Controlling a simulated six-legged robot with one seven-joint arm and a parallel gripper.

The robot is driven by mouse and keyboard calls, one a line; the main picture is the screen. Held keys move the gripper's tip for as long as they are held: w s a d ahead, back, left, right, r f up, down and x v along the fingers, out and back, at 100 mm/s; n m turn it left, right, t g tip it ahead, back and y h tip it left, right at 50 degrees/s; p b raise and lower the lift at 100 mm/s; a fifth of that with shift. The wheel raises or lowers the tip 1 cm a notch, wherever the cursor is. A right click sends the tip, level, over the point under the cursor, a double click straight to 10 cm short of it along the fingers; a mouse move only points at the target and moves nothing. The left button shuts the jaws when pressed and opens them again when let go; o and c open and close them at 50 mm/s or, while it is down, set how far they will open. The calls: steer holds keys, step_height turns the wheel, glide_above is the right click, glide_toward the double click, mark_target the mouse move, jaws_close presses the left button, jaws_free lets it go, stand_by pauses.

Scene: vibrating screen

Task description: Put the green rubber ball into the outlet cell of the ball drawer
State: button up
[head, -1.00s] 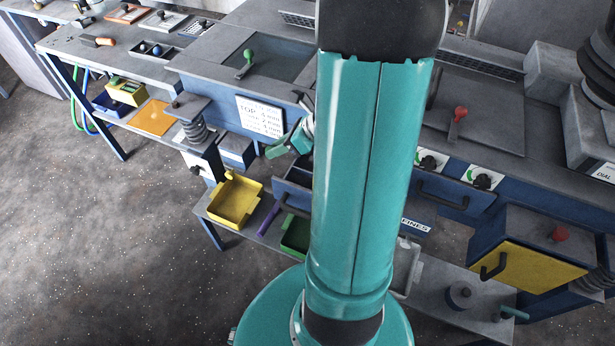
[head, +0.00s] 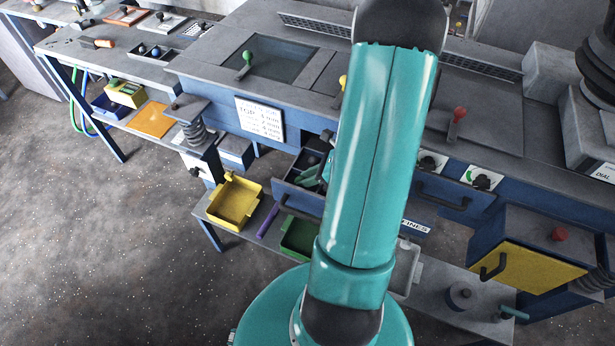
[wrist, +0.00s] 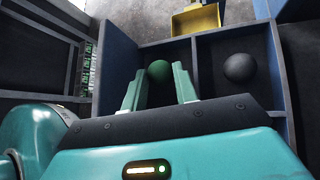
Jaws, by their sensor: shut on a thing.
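The green rubber ball (wrist: 159,70) sits between the fingertips of my gripper (wrist: 160,80) in the wrist view. The gripper is shut on it. The ball and fingertips are within the outline of the left-hand cell of the open ball drawer (wrist: 193,66); I cannot tell whether the ball touches the floor. A dark ball (wrist: 239,68) lies in the neighbouring cell, right of the divider. In the head view the drawer (head: 298,199) stands out below the machine's top, and my gripper (head: 311,177) is over it, partly hidden by my arm. The green ball is not clearly seen there.
A yellow bin (head: 234,202) and a green bin (head: 298,236) stand on the lower shelf below the drawer. Drawer walls stand close around my fingers. A yellow-fronted box (head: 535,268) juts out at the right.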

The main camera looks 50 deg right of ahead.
steer(key=shift+f, duration=0.6)
steer(key=o, duration=0.7)
